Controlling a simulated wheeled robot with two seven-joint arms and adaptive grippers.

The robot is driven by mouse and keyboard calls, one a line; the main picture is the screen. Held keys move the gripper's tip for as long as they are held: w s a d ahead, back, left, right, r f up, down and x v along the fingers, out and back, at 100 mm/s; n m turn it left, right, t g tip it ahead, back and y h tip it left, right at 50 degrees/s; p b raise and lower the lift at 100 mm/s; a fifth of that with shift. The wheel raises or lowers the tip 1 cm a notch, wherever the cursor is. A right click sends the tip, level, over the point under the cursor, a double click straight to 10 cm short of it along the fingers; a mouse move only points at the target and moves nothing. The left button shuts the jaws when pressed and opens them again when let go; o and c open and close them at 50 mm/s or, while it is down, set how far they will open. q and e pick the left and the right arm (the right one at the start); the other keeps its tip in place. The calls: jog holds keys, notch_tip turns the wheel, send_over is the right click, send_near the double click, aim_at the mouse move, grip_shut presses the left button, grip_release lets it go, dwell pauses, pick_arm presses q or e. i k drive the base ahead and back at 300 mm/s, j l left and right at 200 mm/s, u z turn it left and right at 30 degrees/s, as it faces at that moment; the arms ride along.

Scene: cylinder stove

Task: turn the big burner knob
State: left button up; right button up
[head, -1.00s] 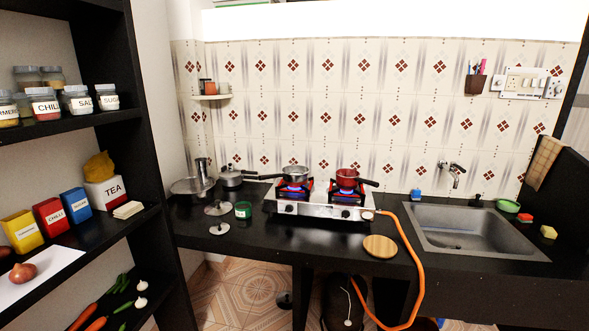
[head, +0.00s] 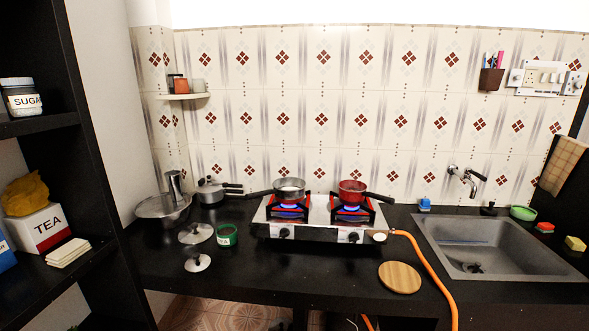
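The two-burner stove (head: 319,234) stands on the black counter against the tiled wall. Its front panel carries two black knobs, a left knob (head: 285,233) and a right knob (head: 354,237). I cannot tell from their size which is the big burner knob. Blue flame shows under both burners. A steel pan (head: 290,187) sits on the left burner and a red pan (head: 351,190) on the right burner. Neither of my grippers is in view.
An orange gas hose (head: 433,274) runs from the stove's right end over the counter edge. A round wooden board (head: 400,277), steel lids (head: 196,234) and a green jar (head: 227,236) lie in front and left. The sink (head: 495,246) is right, the shelf (head: 42,124) left.

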aim_at(285, 231)
jog(key=i+j+z, duration=0.1)
jog(key=i+j, duration=0.2)
jog(key=i, duration=0.2)
jog(key=i+j+z, duration=0.1)
jog(key=i+j, duration=0.25)
jog(key=i, duration=0.15)
